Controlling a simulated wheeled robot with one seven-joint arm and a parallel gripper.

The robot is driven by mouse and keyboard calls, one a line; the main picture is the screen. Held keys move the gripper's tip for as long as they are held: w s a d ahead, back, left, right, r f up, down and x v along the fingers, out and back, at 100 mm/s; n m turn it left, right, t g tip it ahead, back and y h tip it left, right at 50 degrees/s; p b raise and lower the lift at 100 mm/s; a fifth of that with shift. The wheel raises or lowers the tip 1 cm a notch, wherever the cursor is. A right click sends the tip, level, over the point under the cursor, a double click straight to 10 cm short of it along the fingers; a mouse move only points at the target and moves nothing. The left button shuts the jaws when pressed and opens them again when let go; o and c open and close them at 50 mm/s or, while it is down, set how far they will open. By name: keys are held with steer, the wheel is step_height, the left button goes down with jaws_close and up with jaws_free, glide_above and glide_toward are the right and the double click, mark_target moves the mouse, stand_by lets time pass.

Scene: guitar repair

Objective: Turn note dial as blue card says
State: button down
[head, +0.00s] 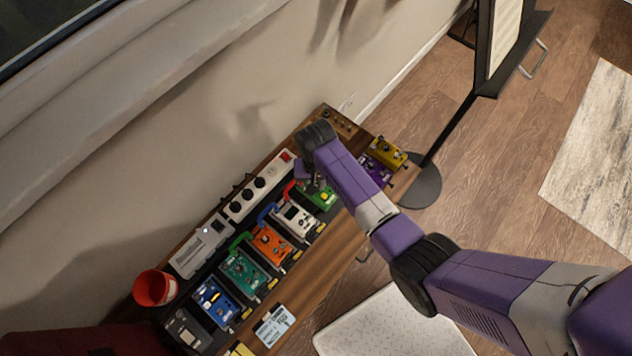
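A pale blue card (273,326) with dark writing lies at the front edge of the wooden bench; the writing is too small to read. A row of coloured pedals runs along the bench: blue (214,300), teal (243,273), orange (270,244), white (297,219), green (322,198), purple (374,171) and yellow (387,152). I cannot tell which knob is the note dial. My gripper (311,184) points down over the green pedal, partly hidden by my wrist. Whether it touches a knob, and whether its fingers are open, does not show.
A white power strip (243,207) and a grey box (196,252) lie along the wall side. A red cup (156,289) stands at the left end. A music stand (487,92) rises beyond the right end. Coloured cables loop between pedals. Little bench is bare.

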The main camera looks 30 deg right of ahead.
steer(key=shift+m, duration=0.3)
steer(key=shift+r+m+p, duration=0.1)
steer(key=shift+m+p, duration=0.55)
steer(key=shift+m, duration=0.25)
steer(key=shift+m+p, duration=0.5)
steer(key=shift+m, duration=1.2)
steer(key=c, duration=1.6)
jaws_free()
